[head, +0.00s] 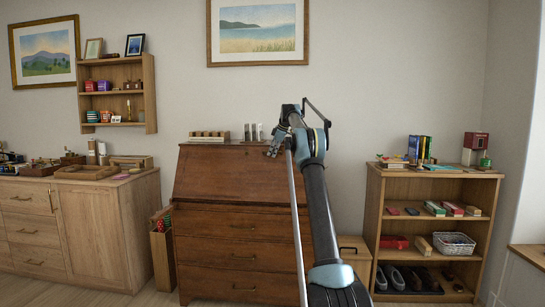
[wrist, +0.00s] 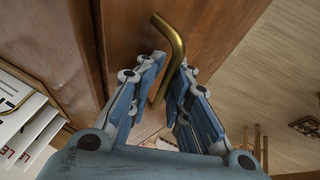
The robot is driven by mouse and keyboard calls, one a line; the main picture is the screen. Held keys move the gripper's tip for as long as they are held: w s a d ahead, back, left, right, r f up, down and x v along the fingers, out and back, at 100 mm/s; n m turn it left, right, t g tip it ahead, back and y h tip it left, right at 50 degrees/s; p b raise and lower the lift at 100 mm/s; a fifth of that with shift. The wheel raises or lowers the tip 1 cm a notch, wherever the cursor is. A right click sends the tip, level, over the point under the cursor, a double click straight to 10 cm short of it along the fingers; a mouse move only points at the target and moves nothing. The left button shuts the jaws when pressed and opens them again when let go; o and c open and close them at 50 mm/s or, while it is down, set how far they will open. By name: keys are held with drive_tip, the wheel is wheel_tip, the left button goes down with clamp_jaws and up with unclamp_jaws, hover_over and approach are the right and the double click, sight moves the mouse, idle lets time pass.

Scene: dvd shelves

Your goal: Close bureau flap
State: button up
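The brown wooden bureau (head: 235,240) stands against the wall in the middle of the head view. Its sloping flap (head: 228,175) lies up against the slanted front and looks closed, with no gap that I can make out. My gripper (head: 275,145) is in front of the bureau's top right corner, and my arm hides the right edge of the flap. In the wrist view my gripper (wrist: 168,72) has its two fingers apart. A bent brass handle (wrist: 168,45) on a brown wooden panel (wrist: 130,25) shows between them; I cannot tell whether they touch it.
A low shelf unit (head: 430,174) stands to the right, and a light wooden sideboard (head: 95,215) to the left. A narrow bin (head: 163,250) is beside the bureau. Small objects (head: 210,136) stand on the bureau's top. In the wrist view, white lettered items (wrist: 25,125) are at left.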

drive_tip(key=v, duration=1.1)
drive_tip(key=shift+d+r, duration=0.1)
drive_tip(key=shift+d, duration=0.05)
